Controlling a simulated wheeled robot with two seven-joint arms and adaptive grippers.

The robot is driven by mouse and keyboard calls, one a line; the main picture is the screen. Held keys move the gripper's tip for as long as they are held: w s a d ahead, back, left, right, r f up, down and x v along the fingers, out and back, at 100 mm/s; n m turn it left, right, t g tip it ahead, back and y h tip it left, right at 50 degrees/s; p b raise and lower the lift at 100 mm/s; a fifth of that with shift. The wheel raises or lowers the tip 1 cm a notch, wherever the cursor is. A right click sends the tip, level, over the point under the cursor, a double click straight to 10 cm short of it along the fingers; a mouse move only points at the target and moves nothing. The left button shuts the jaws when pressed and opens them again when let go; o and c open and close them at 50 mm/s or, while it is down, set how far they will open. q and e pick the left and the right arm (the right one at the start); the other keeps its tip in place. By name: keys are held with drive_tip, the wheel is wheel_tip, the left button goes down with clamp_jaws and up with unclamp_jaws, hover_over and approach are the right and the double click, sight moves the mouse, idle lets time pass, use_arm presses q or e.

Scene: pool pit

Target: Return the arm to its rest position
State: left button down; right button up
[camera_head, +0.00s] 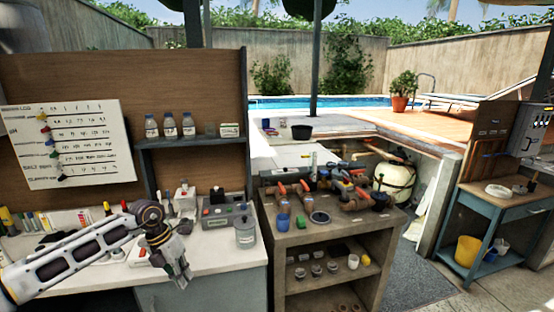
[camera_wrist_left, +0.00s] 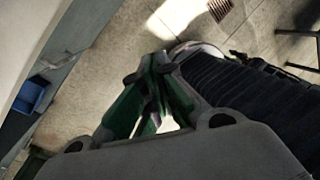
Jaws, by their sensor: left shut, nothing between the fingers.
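My left arm comes in from the left in the head view, over the front of the white counter (camera_head: 210,258). Its gripper (camera_head: 181,279) hangs downward near the counter's front edge, shut and empty. In the left wrist view the green-sided fingers (camera_wrist_left: 160,122) are close together with nothing between them. Below them I see floor (camera_wrist_left: 115,60) and dark ribbed parts at the right. My right gripper is in neither view.
A clear lidded jar (camera_head: 245,232) and a grey meter (camera_head: 224,213) stand right of the gripper. A brown workbench (camera_head: 290,243) with valves and pipes adjoins the counter. A board with a chart (camera_head: 70,145) rises behind. A blue bin (camera_wrist_left: 33,95) shows in the left wrist view.

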use_arm(q)
drive_tip(key=w+d+f+n+t+h, duration=0.5)
drive_tip(key=w+d+f+n+h, duration=0.4)
drive_tip(key=d+f, duration=0.4)
drive_tip(key=s+a+f+n+t+y, duration=0.25)
drive_tip(key=f+n, duration=0.25)
drive_tip(key=f, duration=0.3)
drive_tip(key=s+a+f+n+t+y, duration=0.1)
drive_tip(key=a+f+n+t, duration=0.15)
drive_tip(key=f+n, duration=0.4)
drive_tip(key=s+a+f+n+t+y, duration=0.2)
drive_tip(key=a+f+n, duration=0.2)
drive_tip(key=f, duration=0.5)
drive_tip(key=s+a+f+n+g+y, duration=0.2)
drive_tip(key=s+a+f+n+y, duration=0.15)
drive_tip(key=s+f, duration=0.8)
drive_tip(key=s+a+f+n+g+y, duration=0.2)
drive_tip(key=s+f+n, duration=0.2)
drive_tip(key=s+f, duration=0.7)
drive_tip(key=s+d+f+n+g, duration=0.1)
drive_tip(key=s+f+n+g, duration=0.1)
drive_tip(key=s, duration=1.3)
drive_tip(key=s+d+f+n+g+y, duration=0.1)
drive_tip(key=s+f+g, duration=0.3)
drive_tip(key=s, duration=1.1)
drive_tip(key=shift+s+d+f+n+g, duration=0.3)
drive_tip(key=shift+d+f+n+g, duration=0.1)
drive_tip(key=shift+f+n, duration=0.45)
drive_tip(key=c, duration=2.2)
unclamp_jaws()
